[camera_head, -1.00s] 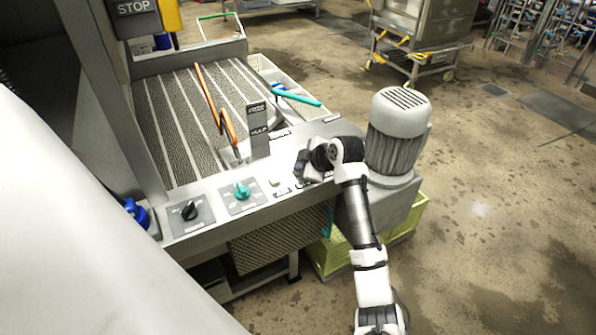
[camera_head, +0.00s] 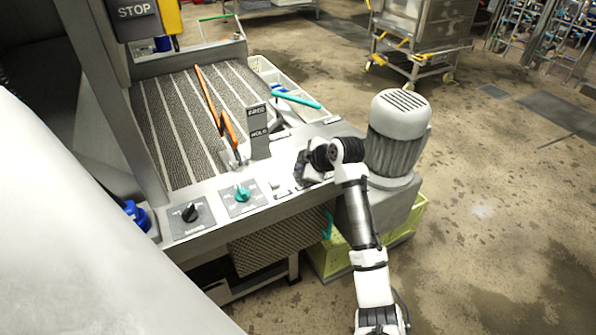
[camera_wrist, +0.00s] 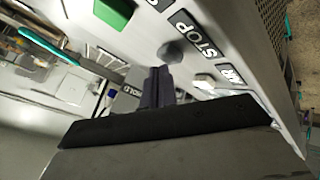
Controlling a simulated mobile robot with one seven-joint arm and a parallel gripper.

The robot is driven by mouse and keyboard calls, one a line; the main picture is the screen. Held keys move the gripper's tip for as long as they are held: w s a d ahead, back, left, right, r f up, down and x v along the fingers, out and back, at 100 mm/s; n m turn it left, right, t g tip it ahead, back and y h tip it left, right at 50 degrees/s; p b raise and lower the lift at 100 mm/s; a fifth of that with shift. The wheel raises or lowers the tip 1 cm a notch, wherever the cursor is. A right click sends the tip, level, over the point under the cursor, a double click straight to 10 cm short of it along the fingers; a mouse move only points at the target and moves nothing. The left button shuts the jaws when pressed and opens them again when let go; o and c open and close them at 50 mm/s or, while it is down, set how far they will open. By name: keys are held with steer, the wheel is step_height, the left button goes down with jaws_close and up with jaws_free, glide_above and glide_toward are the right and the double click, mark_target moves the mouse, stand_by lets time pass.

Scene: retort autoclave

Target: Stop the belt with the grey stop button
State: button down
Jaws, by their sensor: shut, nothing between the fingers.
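The grey stop button (camera_wrist: 172,53) is a round dark knob beside the black STOP label (camera_wrist: 197,36) in the wrist view. My gripper (camera_wrist: 159,70) is shut and empty, with its dark fingertips pointing at the panel right next to this button. I cannot tell whether they touch it. In the head view my gripper (camera_head: 304,172) is low over the right part of the metal control panel (camera_head: 225,222), and the stop button is hidden behind it. The striped grey belt (camera_head: 172,115) lies behind the panel.
A green button (camera_wrist: 113,12) and a white button (camera_wrist: 204,82) flank the stop button. A teal knob (camera_head: 243,193) and black knob (camera_head: 189,212) sit left on the panel. A motor (camera_head: 396,135) stands close right.

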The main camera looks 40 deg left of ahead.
steer(key=shift+r, duration=0.45)
steer(key=shift+r, duration=0.1)
steer(key=shift+r+p, duration=1.8)
steer(key=shift+r, duration=0.6)
